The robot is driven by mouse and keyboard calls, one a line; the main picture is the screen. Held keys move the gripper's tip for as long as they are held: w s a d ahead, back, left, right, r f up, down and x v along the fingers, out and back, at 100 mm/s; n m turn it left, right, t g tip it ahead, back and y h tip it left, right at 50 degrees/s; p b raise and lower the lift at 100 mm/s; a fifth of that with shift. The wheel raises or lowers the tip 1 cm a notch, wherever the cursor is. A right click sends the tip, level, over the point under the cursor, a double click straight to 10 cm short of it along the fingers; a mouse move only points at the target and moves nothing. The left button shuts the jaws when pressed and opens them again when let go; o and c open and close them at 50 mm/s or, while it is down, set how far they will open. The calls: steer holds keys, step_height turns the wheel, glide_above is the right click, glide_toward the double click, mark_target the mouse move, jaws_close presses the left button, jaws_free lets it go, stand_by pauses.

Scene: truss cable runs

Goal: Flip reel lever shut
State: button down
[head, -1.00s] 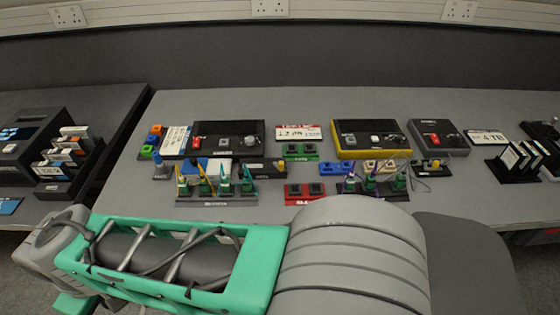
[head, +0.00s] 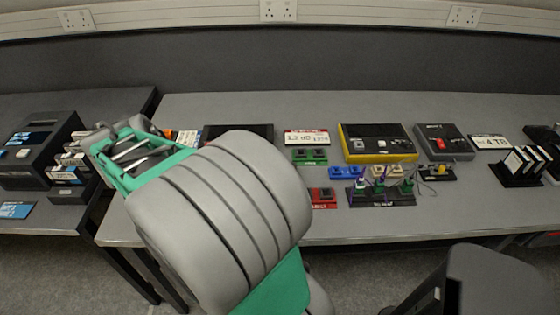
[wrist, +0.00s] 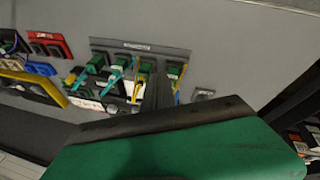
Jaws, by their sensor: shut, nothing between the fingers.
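I cannot pick out the reel lever with certainty in either view. A small black unit with a yellow part and a loose cable (head: 436,172) sits at the right of the bench in the head view. My gripper (wrist: 157,92) shows in the wrist view as dark fingers together, empty, in front of a dark rack (wrist: 112,44) of green clips with yellow and blue plugs. Its green body fills the bottom of that view. Whether the fingers touch the rack I cannot tell. In the head view my arm hides the left part of the bench, and the fingertips are not clear.
A yellow-edged box (head: 377,143), a grey box with a red switch (head: 444,142) and a second clip rack (head: 381,194) stand on the bench (head: 460,215). Red (wrist: 49,44) and blue blocks lie near the rack. Bare bench lies along the front edge.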

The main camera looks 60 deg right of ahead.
steer(key=s+d+r+m+g, duration=0.1)
steer(key=s+d+m+g, duration=0.1)
steer(key=d, duration=0.5)
steer(key=s+d+r+m+g+h+p, duration=0.1)
steer(key=s+d+m+g, duration=0.1)
steer(key=s+d+m, duration=0.3)
steer(key=shift+s+d+r+g+h, duration=0.35)
steer(key=shift+s+d, duration=0.15)
steer(key=shift+d, duration=0.7)
steer(key=shift+f, duration=0.1)
steer(key=x, duration=0.9)
steer(key=s, duration=0.1)
steer(key=s+d, duration=0.1)
steer(key=s, duration=0.2)
steer(key=shift+d+f+p, duration=0.3)
steer(key=shift+f+p, duration=0.05)
